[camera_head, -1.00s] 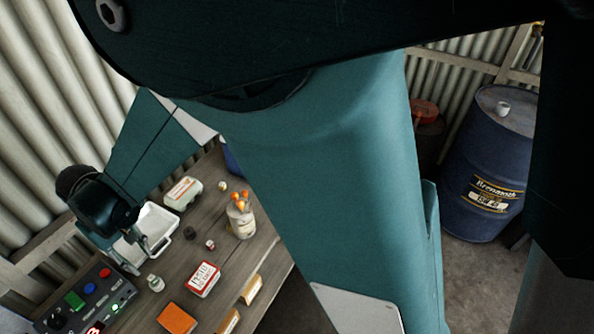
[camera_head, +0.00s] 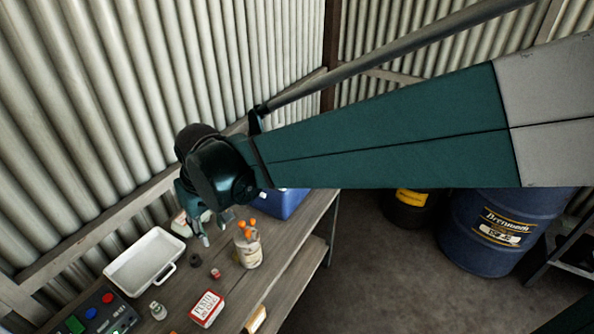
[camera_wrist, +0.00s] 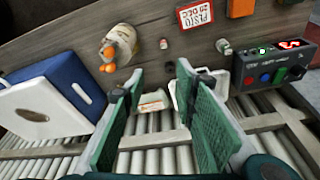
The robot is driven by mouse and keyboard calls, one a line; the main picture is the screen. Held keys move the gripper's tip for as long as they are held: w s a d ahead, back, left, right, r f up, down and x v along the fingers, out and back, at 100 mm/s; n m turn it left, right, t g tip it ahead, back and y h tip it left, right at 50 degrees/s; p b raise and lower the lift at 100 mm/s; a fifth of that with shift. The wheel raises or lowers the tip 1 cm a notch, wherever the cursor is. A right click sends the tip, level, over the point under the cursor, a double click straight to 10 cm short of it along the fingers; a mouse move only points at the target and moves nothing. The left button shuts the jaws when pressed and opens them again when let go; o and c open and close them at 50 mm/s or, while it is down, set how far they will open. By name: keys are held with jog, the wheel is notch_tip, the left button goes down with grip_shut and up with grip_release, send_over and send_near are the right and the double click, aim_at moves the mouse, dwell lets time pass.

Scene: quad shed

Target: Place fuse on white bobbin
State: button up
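My gripper (camera_head: 215,228) hangs above the back of the bench, beyond the white tray. In the wrist view my gripper (camera_wrist: 160,82) is open, with nothing between its green pads. A small pale bottle-shaped piece (camera_head: 158,310), apparently the fuse, stands upright near the control box; it also shows in the wrist view (camera_wrist: 223,46). A small red-and-white spool-like piece (camera_head: 215,274) and a dark one (camera_head: 196,260) stand between tray and jar. I cannot make out the white bobbin now; a small white piece beside the jar earlier seems hidden by my gripper.
A blue cooler (camera_head: 286,202) is behind the jar. The control box (camera_head: 98,318) is front left.

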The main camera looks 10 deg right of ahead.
jog(key=s+d+r+m+t, duration=0.1)
jog(key=s+d, duration=0.3)
jog(key=d, duration=0.6)
jog(key=s+d+r+m+t, duration=0.2)
jog(key=s+d, duration=0.2)
jog(key=d, duration=0.6)
jog(key=s+d+r+m+t+h, duration=0.1)
jog(key=s+d, duration=0.3)
jog(key=d, duration=0.6)
jog(key=shift+s+r+m+t, duration=0.15)
jog(key=shift+r+m+t, duration=0.35)
jog(key=shift+r+m, duration=0.35)
jog(key=shift+d+f, duration=0.1)
